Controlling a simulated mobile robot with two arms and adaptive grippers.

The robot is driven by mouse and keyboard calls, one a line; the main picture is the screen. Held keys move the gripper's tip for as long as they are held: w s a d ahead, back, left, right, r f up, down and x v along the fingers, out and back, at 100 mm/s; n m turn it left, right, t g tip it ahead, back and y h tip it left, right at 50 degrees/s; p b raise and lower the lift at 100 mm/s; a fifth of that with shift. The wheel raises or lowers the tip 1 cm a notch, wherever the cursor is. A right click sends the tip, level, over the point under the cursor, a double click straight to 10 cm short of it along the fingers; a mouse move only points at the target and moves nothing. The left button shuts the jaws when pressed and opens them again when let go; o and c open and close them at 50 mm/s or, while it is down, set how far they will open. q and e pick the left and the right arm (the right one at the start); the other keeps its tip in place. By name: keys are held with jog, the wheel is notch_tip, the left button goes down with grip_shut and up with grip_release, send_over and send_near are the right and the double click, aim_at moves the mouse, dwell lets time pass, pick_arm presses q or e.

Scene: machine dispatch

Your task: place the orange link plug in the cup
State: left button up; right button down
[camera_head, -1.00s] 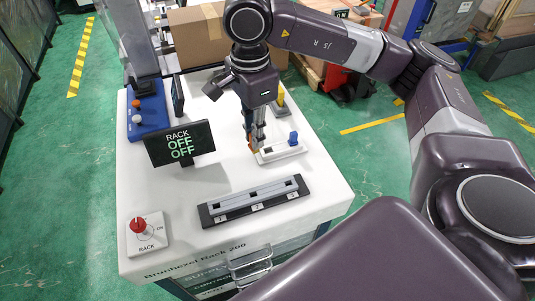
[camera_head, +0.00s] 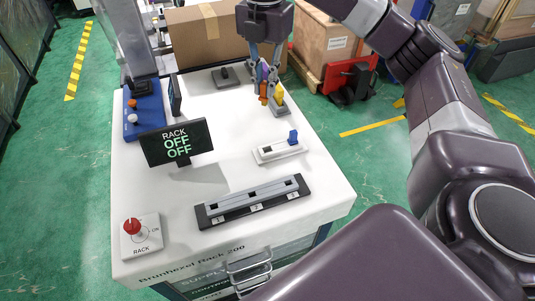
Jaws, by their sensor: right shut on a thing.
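My right gripper (camera_head: 264,82) is shut on the orange link plug (camera_head: 264,93). It holds the plug toward the back right of the white table top, just left of a yellow piece (camera_head: 280,95) on a small grey base. I cannot tell whether the plug touches the yellow piece. The white holder (camera_head: 265,156) with a blue plug (camera_head: 293,137) lies nearer the front right. I cannot make out a cup. My left gripper is not in view.
A black slotted strip (camera_head: 205,219), a red RACK knob (camera_head: 132,226) and a RACK OFF display (camera_head: 155,154) stand on the table (camera_head: 235,123). A blue block (camera_head: 150,118) is at the left. A cardboard box (camera_head: 195,38) stands behind. The middle of the top is clear.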

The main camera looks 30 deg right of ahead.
jog(key=m, duration=0.2)
jog(key=d+m, duration=0.1)
jog(key=m, duration=0.1)
jog(key=shift+w+r, duration=0.3)
jog(key=shift+r, duration=0.05)
jog(key=shift+d+f, duration=0.1)
jog(key=shift+f, duration=0.1)
notch_tip(320, 180, down, 5)
jog(key=shift+r+b, duration=0.1)
jog(key=shift+b, duration=0.55)
jog(key=p, duration=0.2)
send_near(280, 148)
jog(key=w+a, duration=0.2)
jog(key=a, duration=0.1)
jog(key=shift+s+a+f, duration=0.1)
jog(key=shift+s+f, duration=0.05)
jog(key=shift+f, duration=2.55)
